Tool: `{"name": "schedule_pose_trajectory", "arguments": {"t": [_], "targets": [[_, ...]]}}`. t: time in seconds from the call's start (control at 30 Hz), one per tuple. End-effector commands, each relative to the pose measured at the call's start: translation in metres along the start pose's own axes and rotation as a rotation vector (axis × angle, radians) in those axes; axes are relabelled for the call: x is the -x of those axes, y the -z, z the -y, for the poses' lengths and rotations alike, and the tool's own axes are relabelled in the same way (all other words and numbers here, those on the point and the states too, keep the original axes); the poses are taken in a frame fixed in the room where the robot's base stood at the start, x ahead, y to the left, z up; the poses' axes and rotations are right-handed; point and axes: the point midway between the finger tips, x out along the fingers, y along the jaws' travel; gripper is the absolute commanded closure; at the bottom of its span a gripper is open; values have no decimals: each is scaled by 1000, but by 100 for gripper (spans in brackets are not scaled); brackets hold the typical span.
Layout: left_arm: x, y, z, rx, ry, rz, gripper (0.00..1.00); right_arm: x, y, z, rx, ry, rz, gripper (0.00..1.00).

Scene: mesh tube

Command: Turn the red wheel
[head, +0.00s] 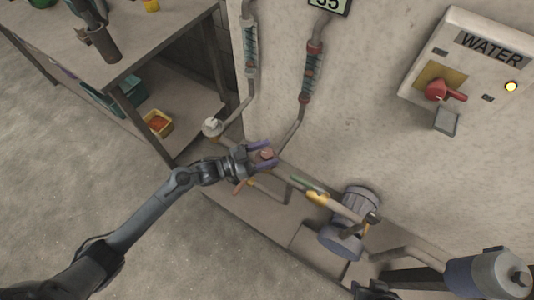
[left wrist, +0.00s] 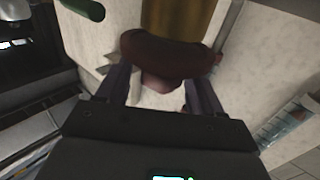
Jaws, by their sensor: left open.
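The red wheel (left wrist: 165,58) shows as a dark red-brown rounded form at the top centre of the left wrist view, below a brass-coloured cylinder (left wrist: 180,15). In the head view a small reddish part (head: 266,155) shows between the fingers of my left gripper (head: 264,153), at the pipe by the wall. My left gripper is open, its two fingers on either side of the wheel's lower part. I cannot tell whether they touch it. A dark part (head: 377,290) at the bottom edge of the head view may belong to my right arm; its fingers are unclear.
A WATER panel (head: 485,70) with a red knob (head: 440,92) is on the wall. A blue-grey pump (head: 345,240) stands right of the left gripper. Pipes (head: 305,90) run down the wall. A workbench (head: 160,30) stands upper left. The floor at left is clear.

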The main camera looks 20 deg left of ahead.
Motion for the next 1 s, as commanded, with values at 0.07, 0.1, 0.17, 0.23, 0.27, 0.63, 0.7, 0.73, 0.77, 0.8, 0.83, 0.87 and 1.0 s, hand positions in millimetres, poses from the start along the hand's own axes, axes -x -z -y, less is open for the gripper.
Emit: {"name": "schedule_pose_trajectory", "arguments": {"t": [0.07,0.1,0.17,0.23,0.27,0.63,0.7,0.73,0.77,0.8,0.83,0.87,1.0], "targets": [[-4,0,0,-1,0,0,33,-1,0,0,0,0,0,57],[-5,0,0,-1,0,0,33,-2,0,0,0,0,0,57],[-6,0,0,-1,0,0,33,-2,0,0,0,0,0,57],[-6,0,0,-1,0,0,33,-1,0,0,0,0,0,57],[-6,0,0,-1,0,0,33,-1,0,0,0,0,0,57],[-6,0,0,0,0,0,70,-1,0,1,-2,3,-1,57],[-6,0,0,0,0,0,81,-1,0,1,-4,4,-1,57],[-6,0,0,0,0,0,85,-1,0,1,-4,4,-1,57],[-6,0,0,0,0,0,85,-1,0,2,-5,4,-1,57],[-6,0,0,0,1,0,85,-1,0,2,-5,5,-1,57],[-6,1,0,0,2,0,85,0,0,2,-6,5,-1,57],[-6,1,0,1,5,0,85,1,1,2,-6,5,-1,57],[-6,3,-1,3,34,0,85,8,3,2,-7,6,-1,57]]}}
